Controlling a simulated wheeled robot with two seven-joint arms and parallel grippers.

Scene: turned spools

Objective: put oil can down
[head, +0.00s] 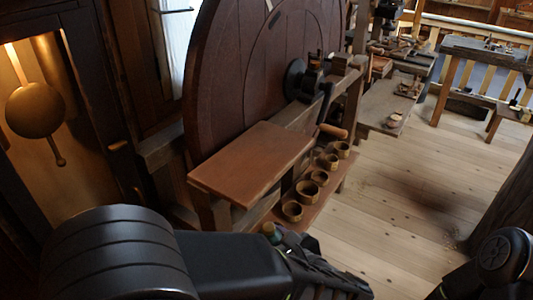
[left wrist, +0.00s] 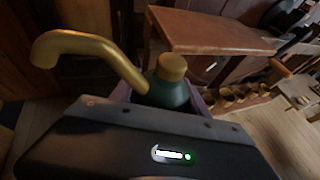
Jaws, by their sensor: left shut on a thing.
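The oil can (left wrist: 166,88) has a dark green body, a brass cap and a long curved brass spout that points left in the left wrist view. Its cap and a bit of green (head: 271,231) show in the head view, beside my left gripper (head: 305,265). My left gripper is shut on the oil can, and its palm hides the can's lower part. The can is in front of the reddish-brown wooden board (head: 254,162), seemingly apart from it. My right gripper is not in view; only part of my right arm shows at the lower right.
The board's top is bare. Several small round wooden cups (head: 309,189) stand on a low shelf right of it. A large wooden wheel (head: 250,65) rises behind, with a wooden-handled crank (head: 332,131) near the board. Open plank floor (head: 400,190) lies to the right.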

